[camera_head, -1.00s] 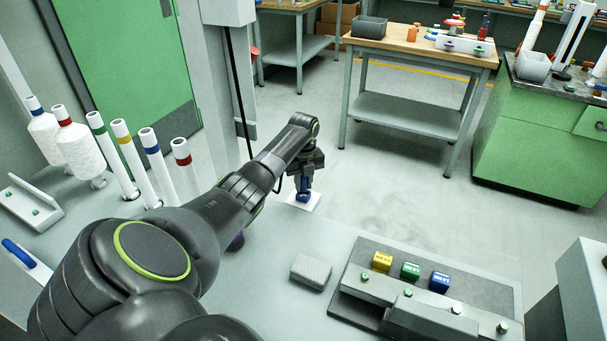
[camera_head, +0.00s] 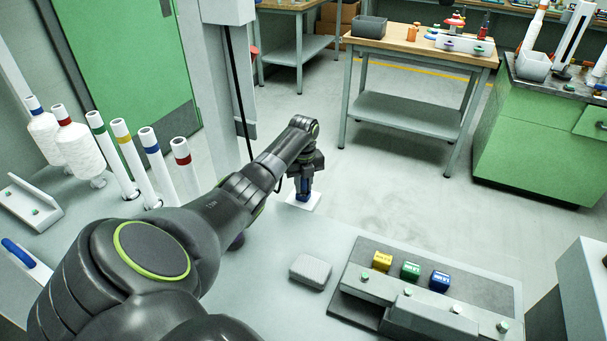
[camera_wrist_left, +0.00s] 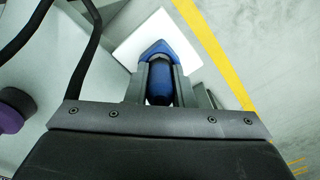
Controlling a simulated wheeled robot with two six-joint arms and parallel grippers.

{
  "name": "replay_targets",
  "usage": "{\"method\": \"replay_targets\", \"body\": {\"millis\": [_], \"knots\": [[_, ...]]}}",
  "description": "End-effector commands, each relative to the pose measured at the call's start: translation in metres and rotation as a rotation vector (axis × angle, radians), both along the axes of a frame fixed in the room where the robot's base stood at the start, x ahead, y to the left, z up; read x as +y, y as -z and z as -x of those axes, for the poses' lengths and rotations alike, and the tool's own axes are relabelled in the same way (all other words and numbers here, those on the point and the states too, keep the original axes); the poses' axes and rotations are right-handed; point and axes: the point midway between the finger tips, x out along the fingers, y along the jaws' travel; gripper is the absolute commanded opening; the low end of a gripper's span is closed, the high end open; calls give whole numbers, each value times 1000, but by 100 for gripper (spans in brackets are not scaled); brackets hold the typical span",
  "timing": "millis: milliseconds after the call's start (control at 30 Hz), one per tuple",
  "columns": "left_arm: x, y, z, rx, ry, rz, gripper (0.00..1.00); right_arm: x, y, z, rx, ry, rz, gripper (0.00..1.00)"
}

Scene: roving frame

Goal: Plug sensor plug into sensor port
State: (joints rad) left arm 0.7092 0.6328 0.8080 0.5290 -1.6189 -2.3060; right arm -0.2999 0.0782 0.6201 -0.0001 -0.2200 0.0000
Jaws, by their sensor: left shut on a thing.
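My left gripper (camera_head: 304,188) is shut on a dark blue piece (camera_wrist_left: 158,82) at the table's far edge. In the head view the blue piece (camera_head: 304,197) shows just below the fingers, upright over a white square plate (camera_head: 313,206). In the left wrist view its pointed blue end stands out past the fingers against the white plate (camera_wrist_left: 138,48). I cannot tell whether the piece touches the plate, nor whether it is the sensor plug. No marking identifies the sensor port. My right gripper is not in view.
A grey tray (camera_head: 492,291) at the front right bears yellow (camera_head: 382,261), green (camera_head: 410,270) and blue (camera_head: 440,281) blocks. A grey block (camera_head: 311,271) lies left of it.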

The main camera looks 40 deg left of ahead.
Motion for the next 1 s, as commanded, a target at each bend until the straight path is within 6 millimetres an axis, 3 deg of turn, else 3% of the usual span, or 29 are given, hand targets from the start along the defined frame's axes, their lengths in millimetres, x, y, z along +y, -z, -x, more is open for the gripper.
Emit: {"method": "replay_targets", "body": {"millis": [333, 367, 567, 833, 1000], "knots": [[0, 10, 0, 0, 0, 0, 1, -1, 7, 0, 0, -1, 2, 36], [0, 10, 0, 0, 0, 0, 23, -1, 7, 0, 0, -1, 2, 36], [0, 10, 1, 2, 0, 0, 47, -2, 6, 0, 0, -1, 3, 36], [0, 8, 1, 4, -1, 0, 47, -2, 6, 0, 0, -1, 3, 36], [0, -13, 0, -2, 1, -1, 47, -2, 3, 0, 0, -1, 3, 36]]}}
